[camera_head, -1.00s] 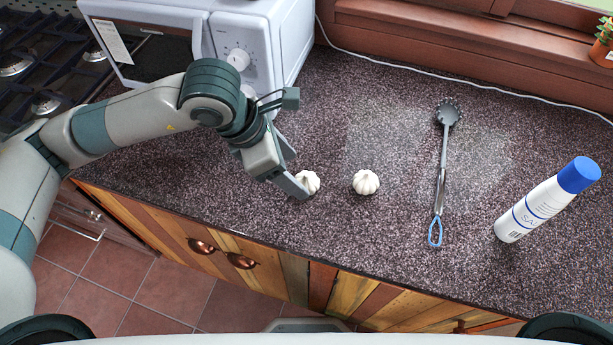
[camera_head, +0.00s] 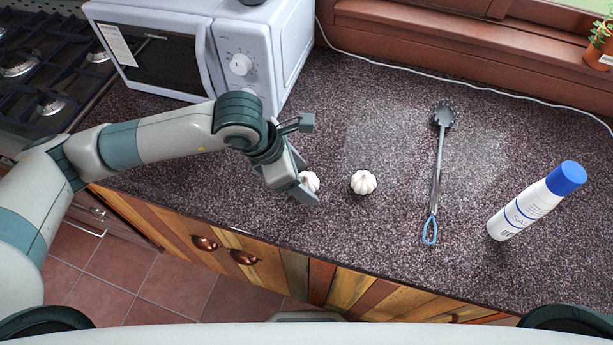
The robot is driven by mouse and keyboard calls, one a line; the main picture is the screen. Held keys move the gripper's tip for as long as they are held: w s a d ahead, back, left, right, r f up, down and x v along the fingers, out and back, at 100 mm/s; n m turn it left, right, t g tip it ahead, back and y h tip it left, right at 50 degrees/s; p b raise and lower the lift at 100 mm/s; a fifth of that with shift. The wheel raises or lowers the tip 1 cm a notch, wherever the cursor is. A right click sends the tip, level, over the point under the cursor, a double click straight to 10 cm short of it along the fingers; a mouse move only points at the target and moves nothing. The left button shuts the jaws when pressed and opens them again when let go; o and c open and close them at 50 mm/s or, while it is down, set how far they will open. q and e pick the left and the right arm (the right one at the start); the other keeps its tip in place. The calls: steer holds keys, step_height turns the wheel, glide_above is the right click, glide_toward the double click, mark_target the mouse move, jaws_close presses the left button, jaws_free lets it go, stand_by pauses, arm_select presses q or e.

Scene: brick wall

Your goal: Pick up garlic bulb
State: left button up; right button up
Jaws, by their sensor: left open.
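Two white garlic bulbs are on the dark speckled countertop. One garlic bulb (camera_head: 363,182) stands clear in the middle of the counter. The other garlic bulb (camera_head: 311,181) is to its left, partly hidden by my left gripper (camera_head: 308,180). My left gripper is open, its fingers pointing right and down, with the left bulb at or between the fingertips. I cannot tell whether a finger touches it. My right gripper is not in view.
A white bottle with a blue cap (camera_head: 537,201) is farther right. A white microwave (camera_head: 225,55) stands behind my left arm. The counter's front edge is near the bulbs.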

mark_target(310, 175)
arm_select(q)
steer(key=shift+f, duration=0.1)
steer(key=shift+c, duration=0.4)
steer(key=c, duration=1)
steer(key=shift+c, duration=0.2)
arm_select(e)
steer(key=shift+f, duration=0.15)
